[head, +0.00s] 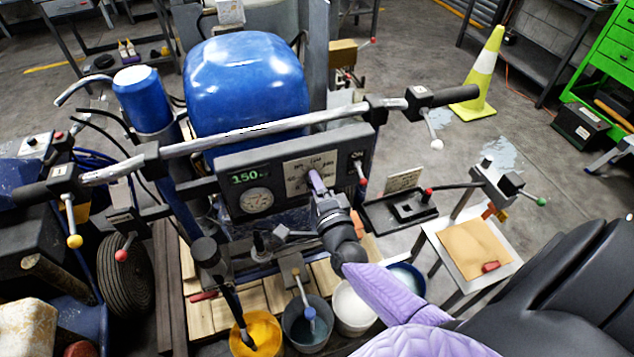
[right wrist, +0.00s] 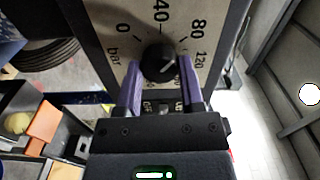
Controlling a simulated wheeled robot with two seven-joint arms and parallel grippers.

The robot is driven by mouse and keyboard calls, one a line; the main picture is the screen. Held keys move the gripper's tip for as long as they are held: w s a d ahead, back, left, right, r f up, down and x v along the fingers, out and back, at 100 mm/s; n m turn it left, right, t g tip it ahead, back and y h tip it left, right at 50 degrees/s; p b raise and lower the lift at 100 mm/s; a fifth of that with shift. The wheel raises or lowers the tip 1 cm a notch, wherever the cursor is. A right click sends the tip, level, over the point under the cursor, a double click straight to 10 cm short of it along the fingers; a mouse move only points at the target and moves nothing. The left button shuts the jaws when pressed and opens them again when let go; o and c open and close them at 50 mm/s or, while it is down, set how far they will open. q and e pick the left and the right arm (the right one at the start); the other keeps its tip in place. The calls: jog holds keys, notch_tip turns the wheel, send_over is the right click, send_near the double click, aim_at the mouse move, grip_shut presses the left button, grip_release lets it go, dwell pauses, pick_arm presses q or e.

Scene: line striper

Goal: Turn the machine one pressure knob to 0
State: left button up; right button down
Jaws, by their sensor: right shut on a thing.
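The machine's grey control panel (head: 345,145) carries a digital display (head: 249,177) reading about 150, a round gauge (head: 256,201) below it, and a pale dial plate (head: 296,172). In the right wrist view the black pressure knob (right wrist: 157,62) sits on the dial plate (right wrist: 112,22), marked 0, 40, 80, 120 and bar. A light mark shows on the knob, but its exact setting is hard to read. My right gripper (right wrist: 159,70) has its purple fingers on either side of the knob, shut on it. In the head view my right gripper (head: 316,183) hides the knob. My left gripper is not in view.
A handlebar (head: 240,135) crosses above the panel. Paint buckets (head: 305,325) stand below. A small side table (head: 472,250) and a yellow cone (head: 482,80) are at the right.

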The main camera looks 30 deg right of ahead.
jog(key=shift+f+n+p, duration=0.1)
jog(key=shift+n+p, duration=1.4)
jog(key=shift+n, duration=7.2)
jog(key=shift+c, duration=1.1)
grip_release()
jog(key=p+v, duration=0.1)
jog(key=v, duration=0.9)
